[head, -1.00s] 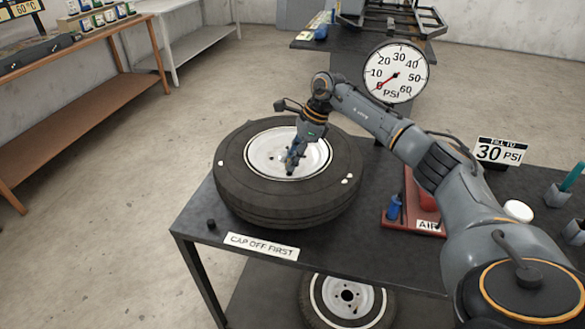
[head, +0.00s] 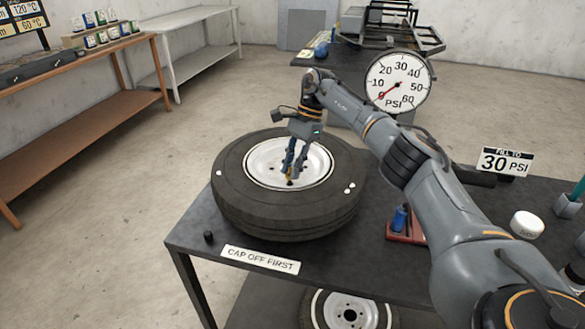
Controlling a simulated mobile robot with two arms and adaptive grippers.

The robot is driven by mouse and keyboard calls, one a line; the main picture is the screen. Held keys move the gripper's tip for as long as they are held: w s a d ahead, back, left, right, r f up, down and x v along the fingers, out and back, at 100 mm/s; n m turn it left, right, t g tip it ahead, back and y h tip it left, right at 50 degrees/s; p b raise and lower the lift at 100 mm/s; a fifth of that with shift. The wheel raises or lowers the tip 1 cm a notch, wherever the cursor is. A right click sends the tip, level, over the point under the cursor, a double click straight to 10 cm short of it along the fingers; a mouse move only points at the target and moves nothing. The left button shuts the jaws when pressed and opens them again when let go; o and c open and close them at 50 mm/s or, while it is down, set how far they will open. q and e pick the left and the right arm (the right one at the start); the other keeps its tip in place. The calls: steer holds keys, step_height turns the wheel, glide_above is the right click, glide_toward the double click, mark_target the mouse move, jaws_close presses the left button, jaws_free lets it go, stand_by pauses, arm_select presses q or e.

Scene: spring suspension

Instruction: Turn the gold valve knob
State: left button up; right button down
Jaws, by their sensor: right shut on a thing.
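My right gripper (head: 291,176) reaches down over the white wheel hub of the tire (head: 240,205), which lies flat on the dark table. Its fingers are shut on the small gold valve knob (head: 289,177) near the front part of the hub. Only a bit of the gold shows between the fingertips; the rest is hidden. My left gripper is not in view.
A pressure gauge (head: 399,82) stands behind the table, its red needle near 0. A "30 PSI" sign (head: 500,162) stands at the right. A small black cap (head: 208,236) and a "CAP OFF FIRST" label (head: 260,259) are at the front edge. A red tray (head: 393,233) with a blue item sits right of the tire.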

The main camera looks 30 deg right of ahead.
stand_by(0.4)
steer(key=c, duration=1.2)
jaws_free()
steer(key=v, duration=0.7)
steer(key=shift+r, duration=0.3)
steer(key=shift+d, duration=0.1)
